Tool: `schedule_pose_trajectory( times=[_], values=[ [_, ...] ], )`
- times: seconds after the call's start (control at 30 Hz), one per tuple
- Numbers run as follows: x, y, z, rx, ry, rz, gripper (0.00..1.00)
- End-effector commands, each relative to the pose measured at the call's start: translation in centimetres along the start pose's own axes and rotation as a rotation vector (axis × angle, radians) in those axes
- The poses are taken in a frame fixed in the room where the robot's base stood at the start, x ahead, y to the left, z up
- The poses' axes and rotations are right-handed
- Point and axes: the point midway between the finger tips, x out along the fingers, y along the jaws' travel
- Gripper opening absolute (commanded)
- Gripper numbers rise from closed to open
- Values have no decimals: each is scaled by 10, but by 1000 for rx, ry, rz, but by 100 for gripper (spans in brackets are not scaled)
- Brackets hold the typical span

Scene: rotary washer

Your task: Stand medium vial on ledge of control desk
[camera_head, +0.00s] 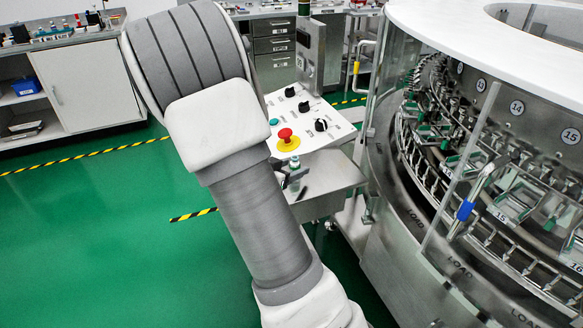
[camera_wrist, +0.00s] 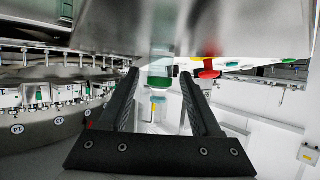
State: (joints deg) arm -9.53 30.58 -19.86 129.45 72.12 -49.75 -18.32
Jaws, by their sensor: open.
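In the head view, the control desk (camera_head: 322,128) has a sloped panel, and its grey metal ledge (camera_head: 333,172) lies below. The wrist view looks upside down. There my gripper (camera_wrist: 159,74) is open, with its two black fingers either side of the green-capped vial (camera_wrist: 159,82) and gaps visible. A smaller blue-and-yellow item (camera_wrist: 157,101) shows beyond it. My arm hides most of the gripper in the head view.
A red emergency button (camera_head: 288,138) and black knobs sit on the panel above the ledge. Green floor (camera_head: 90,240) is clear on the left.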

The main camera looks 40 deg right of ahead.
Motion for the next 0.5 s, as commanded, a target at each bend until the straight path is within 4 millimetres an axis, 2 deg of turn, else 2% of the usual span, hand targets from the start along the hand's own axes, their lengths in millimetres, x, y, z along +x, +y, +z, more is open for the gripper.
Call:
schedule_pose_trajectory(
  times=[0.13,0.23,0.5],
  values=[
    [-2,0,-4,1,0,0,65],
    [-12,-1,-5,1,0,-2,65],
    [-70,-1,-7,-1,-1,-5,65]
  ],
)
